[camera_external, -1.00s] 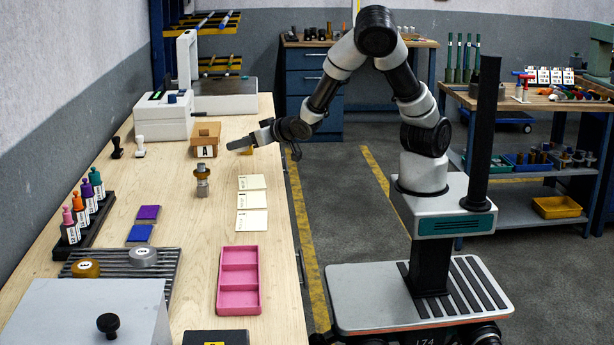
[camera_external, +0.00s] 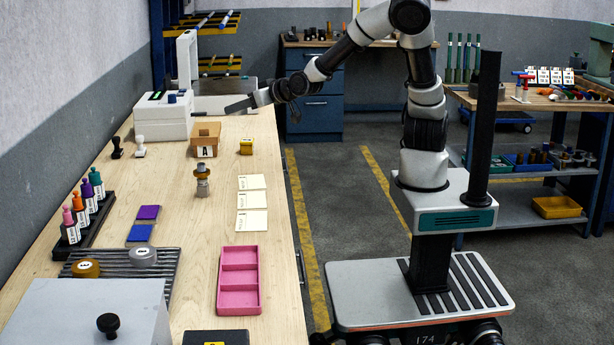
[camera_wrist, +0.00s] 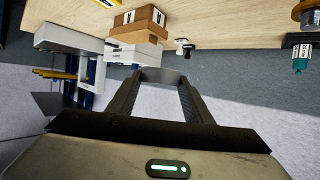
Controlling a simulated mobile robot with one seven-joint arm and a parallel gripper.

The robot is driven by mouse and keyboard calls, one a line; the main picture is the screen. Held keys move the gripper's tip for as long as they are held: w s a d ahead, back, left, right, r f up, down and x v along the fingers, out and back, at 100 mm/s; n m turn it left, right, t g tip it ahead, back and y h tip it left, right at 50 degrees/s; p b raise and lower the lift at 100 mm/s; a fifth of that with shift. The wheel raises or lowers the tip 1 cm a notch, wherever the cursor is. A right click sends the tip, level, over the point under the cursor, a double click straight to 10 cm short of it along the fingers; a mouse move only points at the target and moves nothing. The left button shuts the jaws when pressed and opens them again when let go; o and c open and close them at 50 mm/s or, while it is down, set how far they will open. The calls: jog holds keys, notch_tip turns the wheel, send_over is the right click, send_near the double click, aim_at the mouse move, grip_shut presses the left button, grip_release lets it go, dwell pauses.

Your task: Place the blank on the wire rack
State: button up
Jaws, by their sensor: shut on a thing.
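My gripper (camera_external: 238,106) is raised above the far part of the long wooden bench in the external view. The held piece cannot be made out in the external view. A dark ribbed rack (camera_external: 112,268), which may be the wire rack, lies at the near left of the bench, well away from my gripper. A gold round piece (camera_external: 86,268) and a silver round piece (camera_external: 143,257) sit on it.
A pink tray (camera_external: 239,293), a grey box (camera_external: 90,315) and a bottle holder (camera_external: 85,225) are near the rack.

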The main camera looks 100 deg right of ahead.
jog(key=w+a+n+t+y+p, duration=0.1)
jog(key=w+a+n+y, duration=0.2)
jog(key=w+a, duration=0.45)
jog(key=w+a+n+t+y, duration=0.1)
jog(key=w+a+n+y, duration=0.3)
jog(key=a, duration=0.7)
jog(key=w+a+n+t+y+p, duration=0.1)
jog(key=w+a+y, duration=0.1)
jog(key=w+a, duration=0.6)
jog(key=a+n+g+y+p, duration=0.4)
jog(key=a+n+y, duration=0.6)
jog(key=a, duration=3)
jog(key=shift+g, duration=0.3)
jog(key=f+b, duration=0.1)
jog(key=f, duration=0.6)
jog(key=f+b, duration=0.1)
jog(key=f, duration=0.7)
jog(key=shift+s+d+b, duration=0.1)
jog(key=shift+s+b, duration=0.1)
jog(key=shift+b, duration=0.2)
